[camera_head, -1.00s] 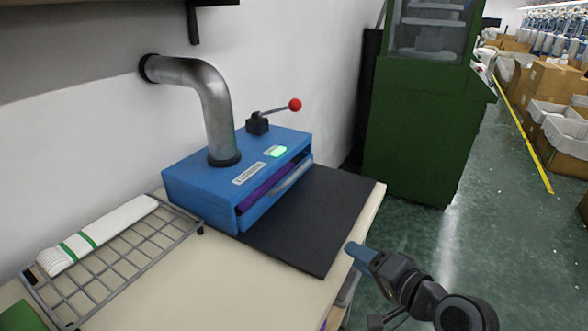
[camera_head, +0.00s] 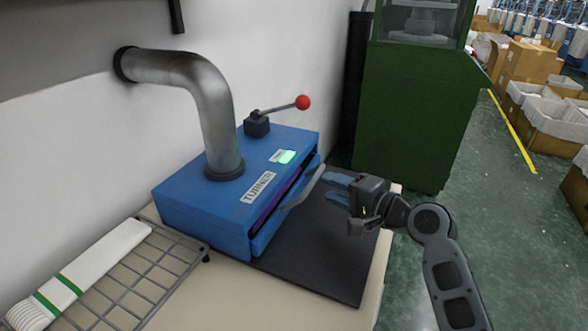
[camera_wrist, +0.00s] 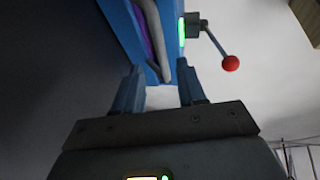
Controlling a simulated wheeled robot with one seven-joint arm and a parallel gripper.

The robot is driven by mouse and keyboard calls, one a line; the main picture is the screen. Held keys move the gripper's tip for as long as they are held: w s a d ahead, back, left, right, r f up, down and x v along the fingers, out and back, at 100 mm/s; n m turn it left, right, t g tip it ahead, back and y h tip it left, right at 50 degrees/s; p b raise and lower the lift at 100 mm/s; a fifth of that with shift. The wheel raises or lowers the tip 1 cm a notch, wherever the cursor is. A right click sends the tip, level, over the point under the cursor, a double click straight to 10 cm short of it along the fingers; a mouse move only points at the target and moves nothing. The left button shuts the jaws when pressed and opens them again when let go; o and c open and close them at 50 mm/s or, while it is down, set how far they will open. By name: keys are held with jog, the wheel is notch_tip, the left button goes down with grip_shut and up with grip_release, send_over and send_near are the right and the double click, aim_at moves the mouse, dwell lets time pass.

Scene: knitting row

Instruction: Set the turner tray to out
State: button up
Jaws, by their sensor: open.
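Purple shows in the gap above the tray front; the tray sits close to the box. My gripper (camera_head: 336,187) is open and empty, just right of the handle in the head view. In the wrist view, the handle (camera_wrist: 149,38) lies ahead of and between the spread fingers of my gripper (camera_wrist: 158,78), apparently not gripped. Whether a finger touches it I cannot tell.
A lever with a red knob (camera_head: 303,102) and a lit green display (camera_head: 287,156) are on top of the turner. A wire rack (camera_head: 150,270) with white, green-striped fabric (camera_head: 85,270) is at left. A green cabinet (camera_head: 410,110) stands behind. The mat's (camera_head: 330,255) front is clear.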

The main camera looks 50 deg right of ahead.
jog(key=shift+w, duration=0.75)
jog(key=w, duration=0.3)
jog(key=w+f+p, duration=0.1)
jog(key=w, duration=0.2)
jog(key=shift+w+d+f, duration=0.15)
jog(key=shift+w+d, duration=0.05)
jog(key=shift+w, duration=0.1)
grip_shut()
